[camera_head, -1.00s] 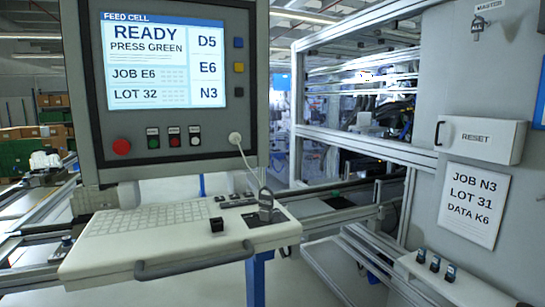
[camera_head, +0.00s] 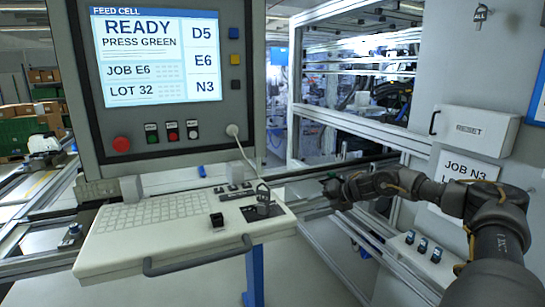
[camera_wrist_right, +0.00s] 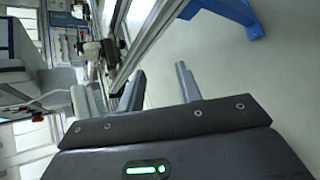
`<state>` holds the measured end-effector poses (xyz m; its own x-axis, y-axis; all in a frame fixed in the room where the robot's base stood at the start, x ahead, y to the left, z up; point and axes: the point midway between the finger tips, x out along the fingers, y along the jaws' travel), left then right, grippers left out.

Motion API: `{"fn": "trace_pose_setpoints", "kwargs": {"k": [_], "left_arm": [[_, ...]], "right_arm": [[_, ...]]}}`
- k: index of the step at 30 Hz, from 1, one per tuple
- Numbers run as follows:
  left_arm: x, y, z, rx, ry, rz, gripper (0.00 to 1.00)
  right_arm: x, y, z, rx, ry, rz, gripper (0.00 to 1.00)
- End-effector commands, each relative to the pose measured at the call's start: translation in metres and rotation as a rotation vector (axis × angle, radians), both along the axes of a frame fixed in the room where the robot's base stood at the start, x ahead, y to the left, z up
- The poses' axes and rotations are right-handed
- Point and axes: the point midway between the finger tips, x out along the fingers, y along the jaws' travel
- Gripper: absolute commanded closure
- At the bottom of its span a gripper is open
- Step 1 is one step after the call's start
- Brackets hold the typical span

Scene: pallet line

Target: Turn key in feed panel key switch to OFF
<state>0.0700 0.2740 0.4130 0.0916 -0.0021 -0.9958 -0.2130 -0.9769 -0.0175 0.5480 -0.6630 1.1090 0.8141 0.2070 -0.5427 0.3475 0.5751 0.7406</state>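In the head view, a grey key-like piece with a ring top (camera_head: 263,194) stands on a dark plate (camera_head: 262,212) at the right end of the keyboard shelf. I cannot read its position marks. A pale cord runs down toward it from a round white fitting (camera_head: 232,130) on the feed panel (camera_head: 165,75). My right gripper (camera_head: 328,186) is to the right of the shelf, apart from the key-like piece. In the right wrist view its two fingers (camera_wrist_right: 158,88) are spread with nothing between them. My left gripper is out of view.
A key with an ALL tag (camera_head: 480,14) hangs on the grey cabinet at upper right. A RESET box (camera_head: 475,135) and several small switches (camera_head: 422,246) are on the right. A black block (camera_head: 216,220) sits on the keyboard shelf (camera_head: 120,255), whose front handle (camera_head: 200,262) sticks out.

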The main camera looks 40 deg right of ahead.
Motion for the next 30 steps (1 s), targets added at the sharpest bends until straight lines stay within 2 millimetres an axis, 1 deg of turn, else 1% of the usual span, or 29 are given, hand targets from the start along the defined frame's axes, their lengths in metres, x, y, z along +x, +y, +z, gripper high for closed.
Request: {"fn": "trace_pose_setpoints", "kwargs": {"k": [1,2,3,5,6,8,9,12,13,15,18,21,26,30], "left_arm": [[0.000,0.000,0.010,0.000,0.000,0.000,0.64],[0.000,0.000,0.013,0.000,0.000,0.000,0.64],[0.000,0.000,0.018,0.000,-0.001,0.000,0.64],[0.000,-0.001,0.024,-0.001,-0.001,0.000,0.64],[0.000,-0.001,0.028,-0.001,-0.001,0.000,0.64],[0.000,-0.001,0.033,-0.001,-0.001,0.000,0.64],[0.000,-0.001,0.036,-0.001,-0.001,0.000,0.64],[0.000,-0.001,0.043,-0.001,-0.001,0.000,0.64],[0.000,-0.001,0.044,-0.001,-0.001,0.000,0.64],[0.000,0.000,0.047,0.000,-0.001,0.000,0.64],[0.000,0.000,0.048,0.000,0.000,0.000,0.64],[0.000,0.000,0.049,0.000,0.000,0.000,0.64],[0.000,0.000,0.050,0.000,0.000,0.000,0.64],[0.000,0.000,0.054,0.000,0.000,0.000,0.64]], "right_arm": [[0.007,0.025,0.049,-0.092,0.000,0.108,0.65],[0.010,0.040,0.071,-0.145,0.003,0.171,0.65],[0.011,0.062,0.099,-0.216,0.011,0.259,0.65],[0.009,0.098,0.136,-0.327,0.031,0.391,0.65],[0.006,0.122,0.158,-0.400,0.048,0.481,0.65],[-0.002,0.156,0.183,-0.505,0.083,0.605,0.65],[-0.008,0.176,0.195,-0.567,0.108,0.680,0.65],[-0.025,0.216,0.215,-0.696,0.171,0.835,0.65],[-0.030,0.224,0.219,-0.726,0.189,0.870,0.65],[-0.039,0.240,0.224,-0.782,0.225,0.939,0.65],[-0.049,0.254,0.229,-0.834,0.261,1.000,0.65],[-0.053,0.259,0.230,-0.855,0.276,1.027,0.65],[-0.053,0.260,0.228,-0.858,0.278,1.032,0.65],[-0.048,0.262,0.218,-0.856,0.280,1.034,0.65]]}}
